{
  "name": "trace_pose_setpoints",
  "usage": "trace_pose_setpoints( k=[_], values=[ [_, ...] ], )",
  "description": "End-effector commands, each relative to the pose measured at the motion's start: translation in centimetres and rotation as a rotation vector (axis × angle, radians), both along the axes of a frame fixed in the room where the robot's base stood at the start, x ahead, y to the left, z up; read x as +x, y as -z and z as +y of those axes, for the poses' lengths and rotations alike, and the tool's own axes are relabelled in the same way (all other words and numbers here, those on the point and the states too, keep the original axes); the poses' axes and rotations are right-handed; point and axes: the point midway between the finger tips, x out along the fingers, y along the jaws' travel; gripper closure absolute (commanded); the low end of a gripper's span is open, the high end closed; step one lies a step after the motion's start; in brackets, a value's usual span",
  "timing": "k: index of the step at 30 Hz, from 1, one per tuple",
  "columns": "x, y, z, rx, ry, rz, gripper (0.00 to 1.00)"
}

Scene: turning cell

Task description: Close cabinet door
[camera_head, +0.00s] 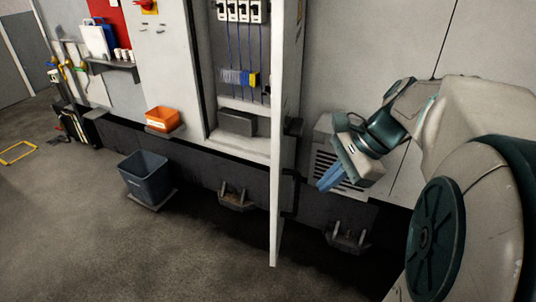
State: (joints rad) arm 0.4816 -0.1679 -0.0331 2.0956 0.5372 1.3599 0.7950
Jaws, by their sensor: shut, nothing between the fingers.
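The cabinet door (280,190) is a tall pale panel, seen nearly edge-on. It stands open, swung out toward me from the right side of the cabinet opening. The open cabinet (239,60) shows switches, blue wires and a row of terminals inside. My gripper (328,182) has blue fingers and is shut and empty. It is to the right of the door, on the door's outer side, with a gap between them in the picture. A dark handle (290,178) shows at the door's right side. The door's top is out of view.
An orange bin (162,119) sits on a small shelf left of the opening. A dark grey bin (145,176) stands on the floor below it. A vent grille (335,163) is behind my gripper.

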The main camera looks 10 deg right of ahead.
Motion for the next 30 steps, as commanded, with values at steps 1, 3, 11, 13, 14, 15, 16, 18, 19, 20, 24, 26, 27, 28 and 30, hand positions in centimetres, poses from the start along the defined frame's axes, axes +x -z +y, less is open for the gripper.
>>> trace_pose_setpoints(
  k=[1,3,11,13,14,15,16,18,19,20,24,26,27,28,30],
  values=[
    [1.0,0.6,-1.5,0.077,0.110,0.043,1.00],
    [1.9,0.2,-2.8,0.170,0.228,0.092,1.00],
    [3.3,-0.4,-4.7,0.321,0.397,0.168,1.00],
    [3.5,0.0,-4.2,0.324,0.399,0.170,1.00],
    [3.5,0.3,-4.0,0.323,0.398,0.171,1.00],
    [3.7,0.8,-3.5,0.322,0.397,0.171,1.00],
    [3.8,1.2,-3.1,0.322,0.397,0.171,1.00],
    [4.2,2.2,-2.2,0.323,0.396,0.172,1.00],
    [4.4,2.7,-1.7,0.322,0.396,0.172,1.00],
    [4.5,3.2,-1.3,0.322,0.396,0.173,1.00],
    [5.3,5.3,0.7,0.321,0.395,0.171,1.00],
    [5.6,6.2,1.6,0.321,0.394,0.172,1.00],
    [5.9,6.5,2.1,0.320,0.394,0.169,1.00],
    [6.1,6.2,2.6,0.320,0.393,0.168,1.00],
    [6.5,6.2,3.5,0.318,0.394,0.168,1.00]
  ],
)
